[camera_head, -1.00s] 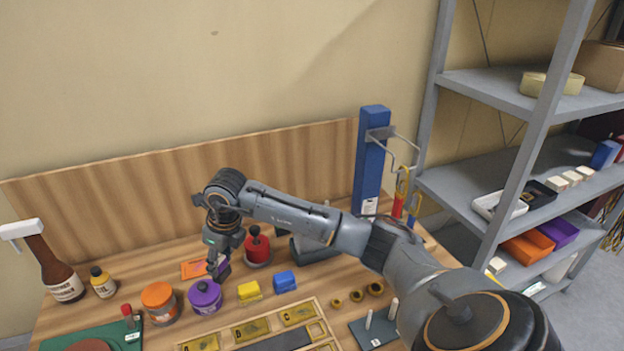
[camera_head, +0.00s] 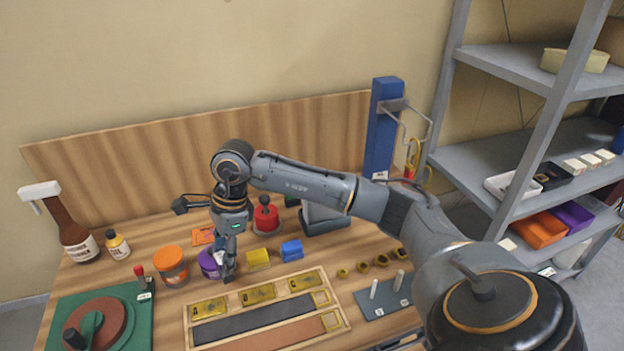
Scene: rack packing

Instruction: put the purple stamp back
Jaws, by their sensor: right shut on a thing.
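My right gripper (camera_head: 227,272) points down over the table in the head view, at the front right of a round purple pot (camera_head: 207,264). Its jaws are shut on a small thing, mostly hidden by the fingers. I take it for the purple stamp, from purple seen between the jaws a second ago. A yellow block (camera_head: 258,258) and a blue block (camera_head: 291,250) stand in a row to the right of the gripper. My left gripper is not in view.
A wooden tray (camera_head: 188,327) with brass plates lies just in front. An orange jar (camera_head: 172,266) stands left, a red knobbed pot (camera_head: 266,219) behind right. A grey peg board (camera_head: 378,304) is at right, a green base with a round disc (camera_head: 142,312) at left.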

